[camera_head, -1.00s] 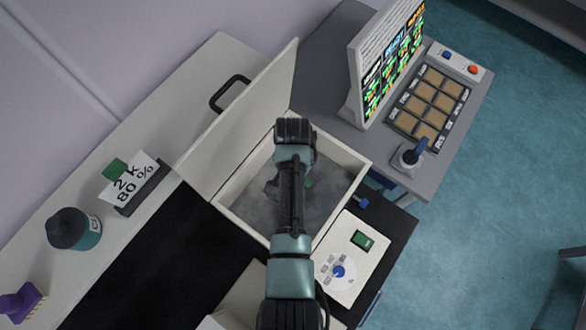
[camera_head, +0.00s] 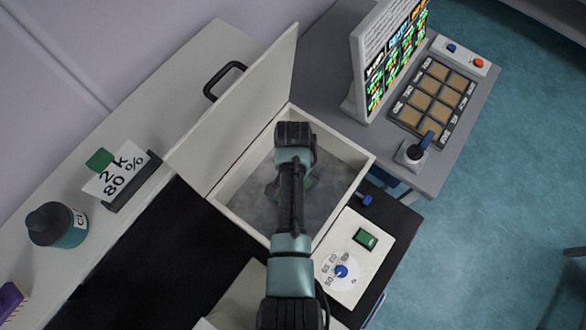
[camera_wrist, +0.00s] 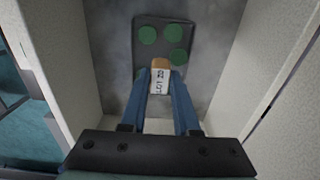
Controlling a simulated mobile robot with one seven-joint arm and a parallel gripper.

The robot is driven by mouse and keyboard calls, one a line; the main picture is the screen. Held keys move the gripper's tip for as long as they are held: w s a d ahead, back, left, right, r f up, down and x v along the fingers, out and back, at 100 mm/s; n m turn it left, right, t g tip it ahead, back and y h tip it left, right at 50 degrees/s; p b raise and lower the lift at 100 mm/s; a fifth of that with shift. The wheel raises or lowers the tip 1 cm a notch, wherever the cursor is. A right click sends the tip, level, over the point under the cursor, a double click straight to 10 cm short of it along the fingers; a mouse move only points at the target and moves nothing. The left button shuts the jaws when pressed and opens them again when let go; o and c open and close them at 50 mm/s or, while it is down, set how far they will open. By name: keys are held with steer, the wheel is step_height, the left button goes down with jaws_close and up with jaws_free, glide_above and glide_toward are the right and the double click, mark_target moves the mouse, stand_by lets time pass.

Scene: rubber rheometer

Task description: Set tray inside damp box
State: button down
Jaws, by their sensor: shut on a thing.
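The damp box (camera_head: 229,199) stands open, with its lid (camera_head: 235,115) raised at the back left. My gripper (camera_wrist: 160,80) reaches down between the box walls. It is shut on the tan, "LOT"-labelled end of a dark tray (camera_wrist: 160,61) that bears several green discs. In the wrist view the tray is over the grey box floor; I cannot tell whether it touches the floor. In the head view my arm hides most of the tray, and only a bit of green shows beside it.
A panel with a blue knob and green display (camera_head: 366,238) adjoins the box at the front right. A "2 K 80 %" card (camera_head: 116,178) and a dark teal bottle (camera_head: 57,226) stand at left. A screen console (camera_head: 388,60) stands at upper right.

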steer(key=shift+f, duration=0.5)
steer(key=c, duration=0.6)
jaws_free()
steer(key=shift+r, duration=0.1)
step_height(320, 180, up, 6)
steer(key=p, duration=0.5)
steer(key=shift+p, duration=0.4)
